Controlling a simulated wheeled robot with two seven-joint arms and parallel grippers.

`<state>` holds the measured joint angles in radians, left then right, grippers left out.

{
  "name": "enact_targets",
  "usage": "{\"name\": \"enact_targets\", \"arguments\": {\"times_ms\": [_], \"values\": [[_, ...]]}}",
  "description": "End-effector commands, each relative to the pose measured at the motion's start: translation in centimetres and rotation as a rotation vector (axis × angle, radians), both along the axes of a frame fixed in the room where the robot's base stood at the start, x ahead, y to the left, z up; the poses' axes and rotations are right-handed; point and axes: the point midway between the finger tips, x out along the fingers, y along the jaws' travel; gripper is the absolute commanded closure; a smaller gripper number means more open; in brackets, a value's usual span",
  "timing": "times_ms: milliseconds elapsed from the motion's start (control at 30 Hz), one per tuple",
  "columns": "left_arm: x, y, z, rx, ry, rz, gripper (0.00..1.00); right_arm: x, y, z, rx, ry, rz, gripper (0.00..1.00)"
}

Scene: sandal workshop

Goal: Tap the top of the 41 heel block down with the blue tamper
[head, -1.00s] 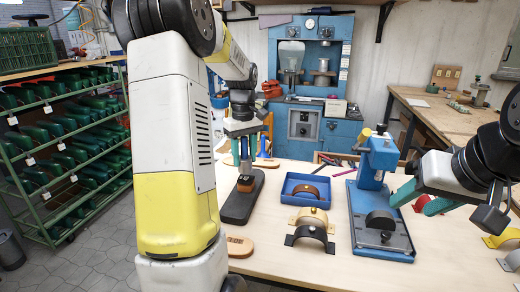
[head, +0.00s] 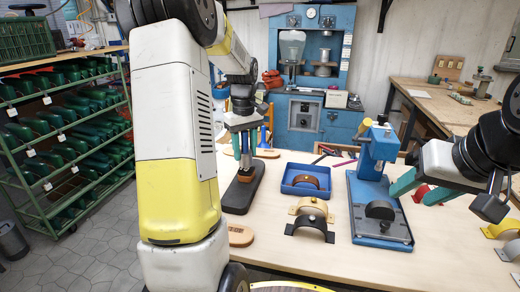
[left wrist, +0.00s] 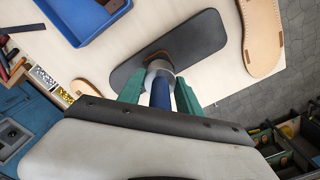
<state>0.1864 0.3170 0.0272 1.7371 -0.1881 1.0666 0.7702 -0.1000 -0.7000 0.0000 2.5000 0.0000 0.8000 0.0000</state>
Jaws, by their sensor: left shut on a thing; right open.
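My left gripper (head: 246,165) is shut on the blue tamper (left wrist: 161,93), which points down between the green fingers. The tamper's round metal head (left wrist: 158,68) is over the brown heel block (head: 246,175), touching or very close; I cannot tell which. The block sits on a long black sole-shaped base (head: 238,197) on the bench. In the left wrist view the tamper head hides most of the block, and the base (left wrist: 195,42) extends around it. No number on the block is readable. My right gripper (head: 408,199) is open and empty, at the right.
A blue tray (head: 305,190) with a brown curved piece lies right of the base. Black and yellow arched pieces (head: 310,227) stand in front of it. A blue press (head: 378,205) is further right. Tan soles (head: 240,235) lie in front of and behind the base.

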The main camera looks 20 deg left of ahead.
Motion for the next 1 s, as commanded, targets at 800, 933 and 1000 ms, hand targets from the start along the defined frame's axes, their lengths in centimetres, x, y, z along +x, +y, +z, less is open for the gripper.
{"name": "enact_targets", "arguments": {"times_ms": [800, 933, 1000], "values": [[0.1, 0.0, 1.0, -0.001, -0.004, 0.0, 1.0, 0.0, 0.0, 0.0, 0.0, 0.0, 0.0, 0.5], [0.0, 0.0, 1.2, -0.001, -0.002, 0.0, 1.0, 0.0, 0.0, 0.0, 0.0, 0.0, 0.0, 0.5], [0.0, 0.0, 1.2, -0.001, -0.002, 0.0, 1.0, 0.0, 0.0, 0.0, 0.0, 0.0, 0.0, 0.5]]}}
